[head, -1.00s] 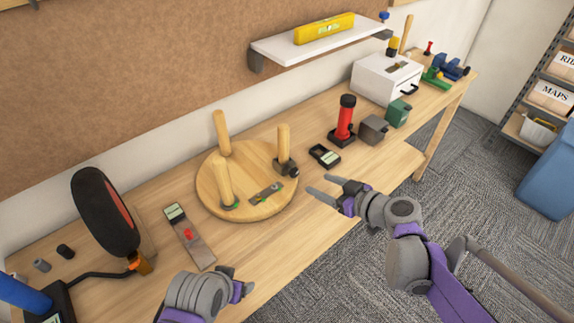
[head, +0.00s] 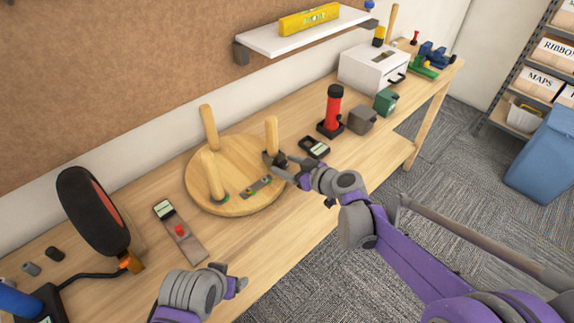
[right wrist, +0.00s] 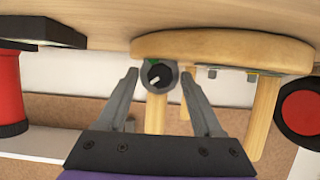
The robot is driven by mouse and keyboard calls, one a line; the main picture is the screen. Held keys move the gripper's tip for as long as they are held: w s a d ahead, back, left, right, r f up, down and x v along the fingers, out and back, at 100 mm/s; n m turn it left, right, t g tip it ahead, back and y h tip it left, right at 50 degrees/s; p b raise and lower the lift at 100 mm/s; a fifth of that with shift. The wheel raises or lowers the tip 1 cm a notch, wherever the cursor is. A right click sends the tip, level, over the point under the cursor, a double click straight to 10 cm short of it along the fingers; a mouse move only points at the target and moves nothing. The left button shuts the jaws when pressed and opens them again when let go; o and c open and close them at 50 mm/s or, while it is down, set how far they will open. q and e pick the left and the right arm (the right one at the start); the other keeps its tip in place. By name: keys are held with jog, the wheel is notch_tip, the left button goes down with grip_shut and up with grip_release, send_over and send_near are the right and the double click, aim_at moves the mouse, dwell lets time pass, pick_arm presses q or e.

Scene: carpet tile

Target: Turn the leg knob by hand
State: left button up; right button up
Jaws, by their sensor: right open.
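A round wooden top (head: 241,208) lies on the bench with three legs standing up from it. The leg knob (right wrist: 158,76), dark with a white mark on a grey mount, shows in the right wrist view at the foot of one leg (right wrist: 155,112). In the head view that leg (head: 271,135) is the rightmost. My right gripper (head: 281,165) is open at that leg's foot; in the right wrist view its fingers (right wrist: 158,80) lie either side of the knob, with contact unclear. My left gripper (head: 238,283) is low in the head view; its jaw state is unclear.
A black device with a screen (head: 314,147) and a red cylinder on a black base (head: 333,110) stand right of the top. A flat tool with a red button (head: 182,236) and a black paddle-shaped thing (head: 88,211) are at left.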

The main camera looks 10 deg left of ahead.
grip_shut()
jog(key=shift+w+d+m+g+y, duration=0.1)
jog(key=shift+m+g+y, duration=0.4)
jog(key=shift+m, duration=0.5)
grip_release()
jog(key=v, duration=1)
jog(key=shift+s+d+r, duration=0.2)
jog(key=shift+d+r, duration=0.05)
jog(key=shift+d, duration=0.05)
